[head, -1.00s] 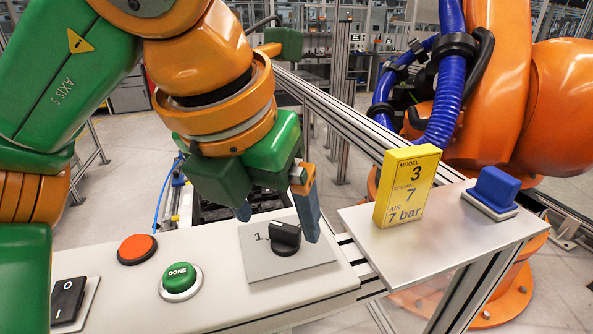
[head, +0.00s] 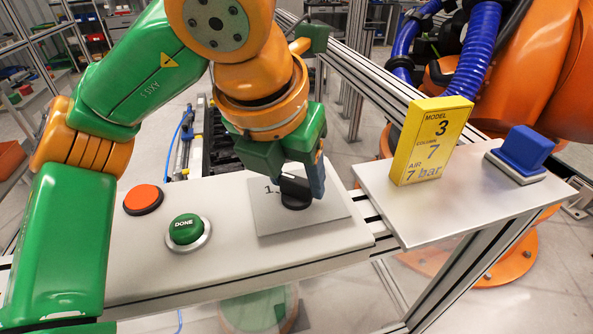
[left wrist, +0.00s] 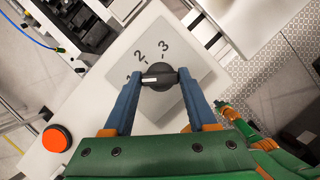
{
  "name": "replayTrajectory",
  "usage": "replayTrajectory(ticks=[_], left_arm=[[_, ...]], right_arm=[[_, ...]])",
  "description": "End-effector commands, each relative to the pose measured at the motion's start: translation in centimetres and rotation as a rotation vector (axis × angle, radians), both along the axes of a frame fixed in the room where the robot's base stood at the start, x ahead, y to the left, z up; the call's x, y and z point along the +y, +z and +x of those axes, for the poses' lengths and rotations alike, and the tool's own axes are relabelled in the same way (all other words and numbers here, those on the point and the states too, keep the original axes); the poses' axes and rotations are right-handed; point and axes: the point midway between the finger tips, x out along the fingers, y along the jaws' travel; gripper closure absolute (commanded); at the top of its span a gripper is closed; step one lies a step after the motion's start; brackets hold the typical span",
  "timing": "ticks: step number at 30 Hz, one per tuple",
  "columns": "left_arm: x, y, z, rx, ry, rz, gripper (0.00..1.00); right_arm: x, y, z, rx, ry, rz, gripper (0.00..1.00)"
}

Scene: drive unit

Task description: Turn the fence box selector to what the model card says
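The selector is a black knob (head: 295,195) on a light grey plate (head: 328,209) set in the fence box top. In the left wrist view the knob (left wrist: 162,77) has a white mark at its left end, pointing toward the partly hidden 1; the 2 and 3 are readable. My left gripper (head: 298,181) is low over the plate, its two blue fingers on either side of the knob. They look open, with no clear grip; contact is hard to tell. The yellow model card (head: 431,141) reads model 3, column 7, air 7 bar.
On the box (head: 225,257), left of the selector, are a green DONE button (head: 186,229) and a red button (head: 143,199). A blue block (head: 526,149) sits on the side shelf (head: 440,205) beside the card. An orange robot stands behind, past a metal rail.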

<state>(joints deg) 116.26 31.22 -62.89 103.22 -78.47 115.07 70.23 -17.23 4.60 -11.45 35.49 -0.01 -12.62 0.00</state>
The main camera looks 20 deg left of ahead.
Motion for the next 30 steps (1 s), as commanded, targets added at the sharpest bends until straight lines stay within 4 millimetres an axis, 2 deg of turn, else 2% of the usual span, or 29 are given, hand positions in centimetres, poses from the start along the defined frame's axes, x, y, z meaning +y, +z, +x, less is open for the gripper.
replayTrajectory(ticks=[1, 5, 6, 17, 30], left_arm=[[0.04, 0.02, 0.00, 0.000, 0.001, 0.002, 0.61], [0.03, 0.04, -0.01, 0.000, 0.000, 0.001, 0.96], [0.03, 0.04, 0.00, 0.000, 0.000, 0.001, 0.98], [0.12, 0.01, 0.02, -0.001, -0.089, -0.001, 0.98], [0.33, 0.15, 0.14, -0.001, -0.473, -0.002, 0.98]], right_arm=[[-0.01, 0.00, 0.02, 0.000, 0.000, 0.000, 1.00], [0.00, 0.01, 0.04, -0.001, 0.000, 0.000, 1.00], [0.00, 0.01, 0.05, -0.001, 0.000, 0.000, 1.00], [0.01, -0.17, 0.10, -0.002, 0.000, 0.000, 1.00], [0.01, 0.01, 0.10, -0.002, 0.000, 0.000, 1.00]])
